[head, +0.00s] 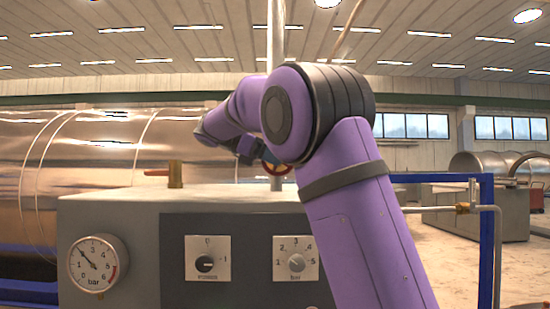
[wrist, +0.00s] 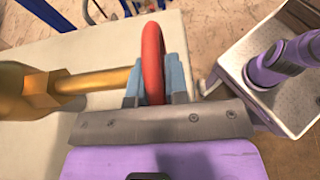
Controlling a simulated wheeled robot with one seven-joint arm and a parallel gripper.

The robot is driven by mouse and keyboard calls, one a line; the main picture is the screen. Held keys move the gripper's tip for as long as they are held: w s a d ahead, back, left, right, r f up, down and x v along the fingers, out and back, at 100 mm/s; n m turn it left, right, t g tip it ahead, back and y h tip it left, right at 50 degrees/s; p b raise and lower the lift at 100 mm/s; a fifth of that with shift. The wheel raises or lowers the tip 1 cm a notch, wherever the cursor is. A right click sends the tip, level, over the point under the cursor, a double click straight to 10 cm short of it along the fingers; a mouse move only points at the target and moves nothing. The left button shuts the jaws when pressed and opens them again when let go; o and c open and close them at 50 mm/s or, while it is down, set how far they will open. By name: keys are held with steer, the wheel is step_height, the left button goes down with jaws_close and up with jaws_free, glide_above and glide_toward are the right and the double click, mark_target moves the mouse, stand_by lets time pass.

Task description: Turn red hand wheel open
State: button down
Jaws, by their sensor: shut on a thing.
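The red hand wheel (wrist: 152,50) shows edge-on in the wrist view, between the two blue-grey fingers of my gripper (wrist: 154,82). The gripper is shut on its rim. In the head view a small part of the red wheel (head: 271,166) shows behind my purple arm, with the gripper (head: 250,150) beside it, mostly hidden by the arm. A brass valve body with a stem (wrist: 60,87) comes in from the left in the wrist view. How far the wheel is turned cannot be told.
A grey control cabinet (head: 130,225) with a pressure gauge (head: 98,263) and two knobs stands in front. A brass fitting (head: 174,173) is on its top. A large metal cylinder (head: 80,155) lies behind at left. A blue frame (head: 487,240) and pipe stand at right.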

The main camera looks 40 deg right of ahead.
steer(key=g+h, duration=0.2)
steer(key=h, duration=0.1)
steer(key=g+h, duration=0.1)
steer(key=shift+f+h, duration=0.3)
steer(key=shift+h, duration=0.1)
steer(key=shift+g, duration=0.3)
steer(key=c, duration=1.1)
jaws_free()
steer(key=v, duration=1.1)
steer(key=shift+f, duration=0.1)
steer(key=shift+s, duration=0.1)
